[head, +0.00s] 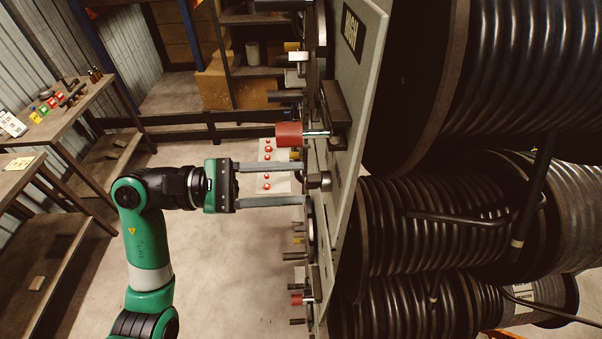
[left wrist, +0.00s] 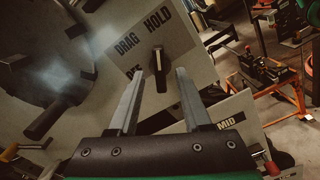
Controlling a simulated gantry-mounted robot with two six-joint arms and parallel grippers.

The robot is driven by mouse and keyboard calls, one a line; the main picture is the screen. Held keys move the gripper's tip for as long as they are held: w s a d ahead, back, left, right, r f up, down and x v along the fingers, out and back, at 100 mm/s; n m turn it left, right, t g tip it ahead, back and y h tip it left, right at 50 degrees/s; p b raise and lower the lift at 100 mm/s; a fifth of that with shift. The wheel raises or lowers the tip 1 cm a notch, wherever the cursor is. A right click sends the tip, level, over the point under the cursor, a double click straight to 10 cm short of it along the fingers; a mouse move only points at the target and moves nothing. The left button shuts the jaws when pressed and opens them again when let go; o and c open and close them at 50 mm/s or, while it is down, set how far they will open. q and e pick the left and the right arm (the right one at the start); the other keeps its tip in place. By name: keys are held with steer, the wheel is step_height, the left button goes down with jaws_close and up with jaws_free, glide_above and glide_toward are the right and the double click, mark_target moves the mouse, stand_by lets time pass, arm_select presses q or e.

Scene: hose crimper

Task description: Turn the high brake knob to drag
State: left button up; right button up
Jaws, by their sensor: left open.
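The high brake knob (left wrist: 159,68) is a dark, elongated knob on a pale plate in the left wrist view. The words DRAG (left wrist: 126,46) and HOLD (left wrist: 158,19) are printed above it. A third label at lower left is partly hidden by a finger. I cannot tell which label the knob points at. My left gripper (left wrist: 161,84) is open, with one finger on each side of the knob in this view. In the head view my left gripper (head: 304,186) reaches right to the panel, its fingertips close to the knob (head: 319,181). Contact cannot be told. My right gripper is not in view.
A red-handled lever (head: 289,134) sticks out of the panel (head: 352,110) just above my left gripper. Large hose reels (head: 430,225) fill the right side. A MID label (left wrist: 225,124) shows below the knob. A workbench (head: 45,118) stands far left; open floor lies between.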

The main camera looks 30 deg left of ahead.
arm_select(q)
steer(key=shift+x, duration=1.25)
jaws_close()
